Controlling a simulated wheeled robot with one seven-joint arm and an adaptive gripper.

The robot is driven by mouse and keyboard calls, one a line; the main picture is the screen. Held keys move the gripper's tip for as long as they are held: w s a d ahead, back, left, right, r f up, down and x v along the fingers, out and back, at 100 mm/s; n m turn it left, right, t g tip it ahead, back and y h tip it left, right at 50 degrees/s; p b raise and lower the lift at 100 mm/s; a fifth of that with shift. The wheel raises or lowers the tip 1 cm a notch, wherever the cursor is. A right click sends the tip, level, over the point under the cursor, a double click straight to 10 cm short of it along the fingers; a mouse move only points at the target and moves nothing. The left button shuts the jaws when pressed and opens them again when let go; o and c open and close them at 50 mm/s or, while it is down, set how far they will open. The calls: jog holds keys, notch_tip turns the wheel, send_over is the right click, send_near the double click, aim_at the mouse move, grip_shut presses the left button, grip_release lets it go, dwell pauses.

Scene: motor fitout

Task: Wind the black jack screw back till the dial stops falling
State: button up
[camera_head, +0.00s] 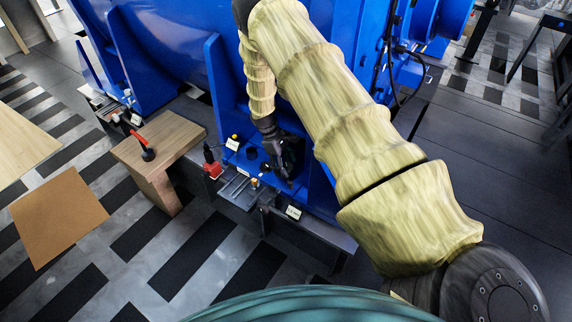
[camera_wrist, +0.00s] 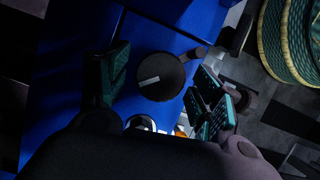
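My gripper (camera_head: 284,165) is low over the blue motor's foot in the head view. In the wrist view my gripper (camera_wrist: 158,88) has its two dark green padded fingers wide apart. A round black disc (camera_wrist: 155,88) with a white mark and a short side knob shows between the fingers; it looks like the head of the black jack screw. I cannot tell whether either finger touches it. A small white round face (camera_wrist: 140,122) shows partly below the disc; I cannot tell if it is the dial. No needle can be read.
The blue motor (camera_head: 165,45) fills the back. A wooden block (camera_head: 160,140) with a red-handled tool (camera_head: 141,141) stands left of the foot. A red-based device (camera_head: 212,168) and small labels sit near the foot. A brown board (camera_head: 58,215) lies left.

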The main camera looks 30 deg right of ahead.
jog(key=c, duration=0.7)
jog(key=shift+d, duration=0.15)
jog(key=shift+r+n+p, duration=0.1)
jog(key=shift+n+p, duration=0.2)
jog(key=shift+r+n+h+p, duration=0.1)
jog(key=shift+n+h+p, duration=0.3)
jog(key=shift+n+p, duration=0.45)
jog(key=n+t+p, duration=0.1)
jog(key=n, duration=0.1)
jog(key=n+t+h+p, duration=0.1)
jog(key=n, duration=0.2)
jog(key=shift+s+a+n+p, duration=0.15)
jog(key=shift+a+n+p, duration=0.05)
jog(key=shift+n+p, duration=0.15)
jog(key=n+t+p, duration=0.1)
jog(key=n, duration=0.2)
jog(key=shift+n+t+h, duration=0.3)
jog(key=n+t+p, duration=0.1)
jog(key=n, duration=0.3)
jog(key=shift+t, duration=0.3)
